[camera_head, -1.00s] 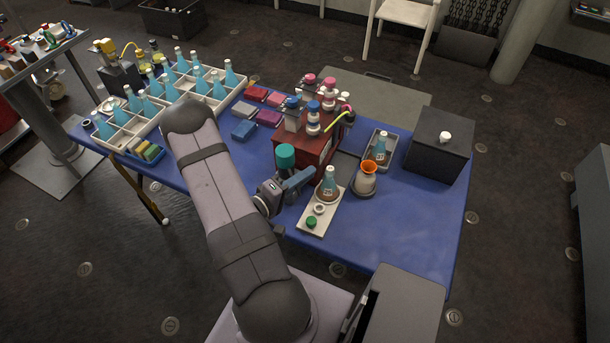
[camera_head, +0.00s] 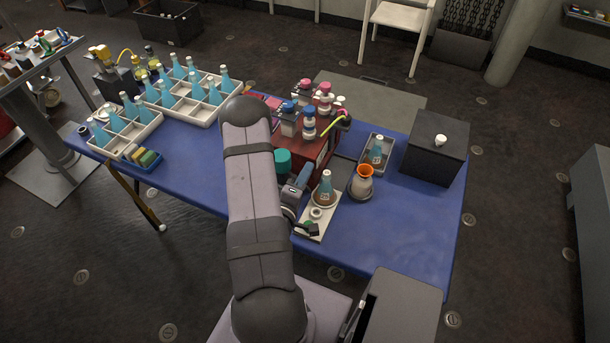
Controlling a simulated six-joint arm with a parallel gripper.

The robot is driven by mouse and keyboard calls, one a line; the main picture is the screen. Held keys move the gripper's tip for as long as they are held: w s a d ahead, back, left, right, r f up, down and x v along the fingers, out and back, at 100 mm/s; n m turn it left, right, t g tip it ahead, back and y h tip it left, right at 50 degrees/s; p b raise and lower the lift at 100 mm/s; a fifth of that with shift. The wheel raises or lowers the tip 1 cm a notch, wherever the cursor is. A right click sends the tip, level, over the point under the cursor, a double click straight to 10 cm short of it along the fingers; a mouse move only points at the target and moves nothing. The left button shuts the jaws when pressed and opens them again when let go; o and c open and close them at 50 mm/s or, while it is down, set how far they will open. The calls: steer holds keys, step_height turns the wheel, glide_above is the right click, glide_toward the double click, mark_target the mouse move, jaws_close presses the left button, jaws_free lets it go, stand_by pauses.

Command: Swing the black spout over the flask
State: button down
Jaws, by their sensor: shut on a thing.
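The flask (camera_head: 325,191) is conical with a blue label and brownish lower part. It stands upright on a pale tray (camera_head: 328,217) in front of the red rack. My gripper (camera_head: 291,203) is just left of that tray, partly hidden by my arm, and is shut on the black spout. The dark piece that I take for the spout (camera_head: 310,227) reaches over the tray's front part, in front of the flask and apart from it. A teal-topped container (camera_head: 283,160) stands behind my gripper. The contact between fingers and spout is too small to see clearly.
The red rack (camera_head: 318,152) with several capped bottles stands behind. An orange-rimmed vessel (camera_head: 362,182) is close right of the flask, near a grey tray with another flask (camera_head: 376,153). A black box (camera_head: 435,151) stands at right. The blue table (camera_head: 400,232) is clear at front right.

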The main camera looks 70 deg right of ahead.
steer(key=shift+d, duration=0.1)
steer(key=c, duration=1.9)
jaws_free()
